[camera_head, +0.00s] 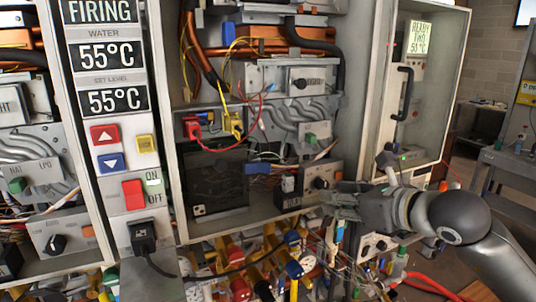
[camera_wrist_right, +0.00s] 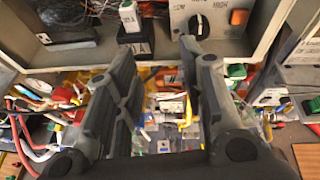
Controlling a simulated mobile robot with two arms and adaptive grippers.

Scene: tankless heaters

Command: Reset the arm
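My right gripper (camera_head: 338,200) is in front of the lower right corner of the middle heater cabinet in the head view, its arm coming in from the right. In the right wrist view my right gripper (camera_wrist_right: 158,75) has its two fingers spread wide with nothing between them. Beyond the fingertips are a black dial knob (camera_wrist_right: 199,26) and a black block (camera_wrist_right: 134,38) on the cabinet's lower ledge. I cannot tell whether the fingers touch the cabinet. My left gripper is not in view.
A control panel (camera_head: 120,160) with a red switch (camera_head: 133,194) stands left of the middle cabinet. Valves, pipes and wires crowd the space below the cabinets. A glass-fronted heater (camera_head: 425,90) stands at right, with a work table (camera_head: 510,160) beyond it.

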